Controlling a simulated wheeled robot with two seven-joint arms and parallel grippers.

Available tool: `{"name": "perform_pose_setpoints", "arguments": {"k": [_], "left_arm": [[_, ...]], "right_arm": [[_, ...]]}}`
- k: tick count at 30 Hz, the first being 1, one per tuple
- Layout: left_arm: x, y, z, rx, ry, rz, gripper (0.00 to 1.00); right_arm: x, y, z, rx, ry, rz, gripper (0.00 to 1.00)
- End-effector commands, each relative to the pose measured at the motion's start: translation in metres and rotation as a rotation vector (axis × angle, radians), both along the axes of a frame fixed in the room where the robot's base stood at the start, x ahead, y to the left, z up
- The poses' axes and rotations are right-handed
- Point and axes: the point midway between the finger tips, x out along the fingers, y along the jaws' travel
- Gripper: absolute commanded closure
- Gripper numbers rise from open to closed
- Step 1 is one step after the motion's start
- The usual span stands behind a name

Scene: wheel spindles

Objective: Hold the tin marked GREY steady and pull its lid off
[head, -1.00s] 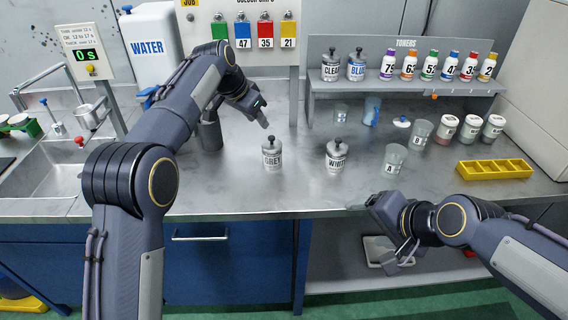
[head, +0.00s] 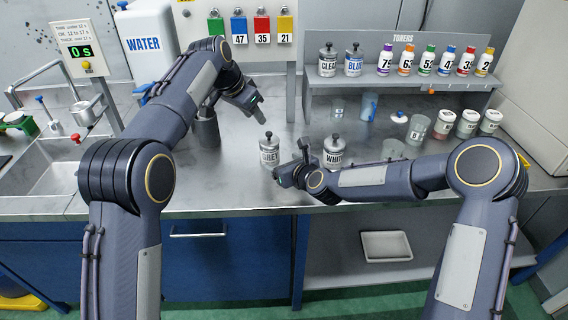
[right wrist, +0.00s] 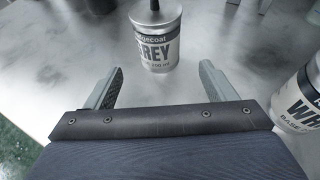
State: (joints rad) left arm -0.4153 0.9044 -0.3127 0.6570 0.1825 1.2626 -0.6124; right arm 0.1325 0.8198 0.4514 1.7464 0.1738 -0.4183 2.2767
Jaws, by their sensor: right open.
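The tin marked GREY (head: 268,154) stands upright on the metal counter, its black-knobbed lid (head: 269,139) on top. In the right wrist view the GREY tin (right wrist: 157,45) stands ahead of my right gripper (right wrist: 160,83), roughly in line with the gap between its fingers. The right gripper (head: 283,174) is open and empty, apart from the tin, and low at the counter's front. My left gripper (head: 257,112) is above and behind the tin, to its left; its fingers are seen edge-on, so their opening is unclear.
The WHITE tin (head: 333,155) stands just right of my right gripper, close to its arm. A dark cylinder (head: 206,132) stands left of the GREY tin. The toner shelf (head: 400,84) and several cups stand farther right.

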Motion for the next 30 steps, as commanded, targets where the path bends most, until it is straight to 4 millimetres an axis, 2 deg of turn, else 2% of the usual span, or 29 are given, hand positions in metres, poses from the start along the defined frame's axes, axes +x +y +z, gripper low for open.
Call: {"name": "perform_pose_setpoints", "arguments": {"k": [15,27,28,30], "left_arm": [[0.000,0.000,0.000,0.000,0.000,0.000,0.64],[0.000,0.000,0.000,0.000,0.000,0.000,0.64],[0.000,0.000,0.000,0.000,0.000,0.000,0.64],[0.000,0.000,0.000,0.000,0.000,0.000,0.64]], "right_arm": [[0.056,0.029,-0.027,0.009,0.002,-0.003,0.23],[0.063,0.032,-0.030,0.007,0.003,-0.002,0.23],[0.063,0.032,-0.030,0.007,0.003,-0.002,0.24],[0.063,0.032,-0.030,0.007,0.003,-0.002,0.33]]}}
